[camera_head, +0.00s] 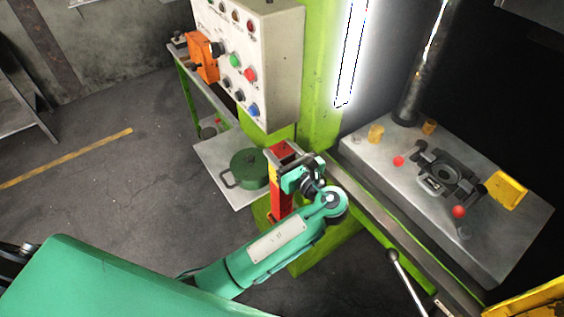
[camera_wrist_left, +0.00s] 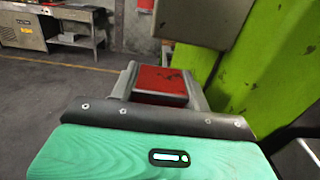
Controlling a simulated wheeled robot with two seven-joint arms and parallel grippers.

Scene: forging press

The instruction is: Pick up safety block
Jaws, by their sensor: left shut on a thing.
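The safety block (camera_head: 280,190) is a tall upright post, red with a yellow part. It stands in front of the green press column in the head view. My left gripper (camera_head: 291,165) is at its upper part and shut on it. In the left wrist view the block's red top (camera_wrist_left: 160,80) shows between the grey fingers. The gripper and wrist hide part of the block's right side in the head view. I cannot tell whether the block's foot rests on something. My right gripper is not in view.
A green round pot (camera_head: 249,168) sits on a metal shelf (camera_head: 215,160) just left of the block. A control panel (camera_head: 262,55) hangs above. The press bed (camera_head: 500,235) with a black die (camera_head: 447,175) is at right. A lever (camera_head: 405,275) juts out in front. Floor at left is clear.

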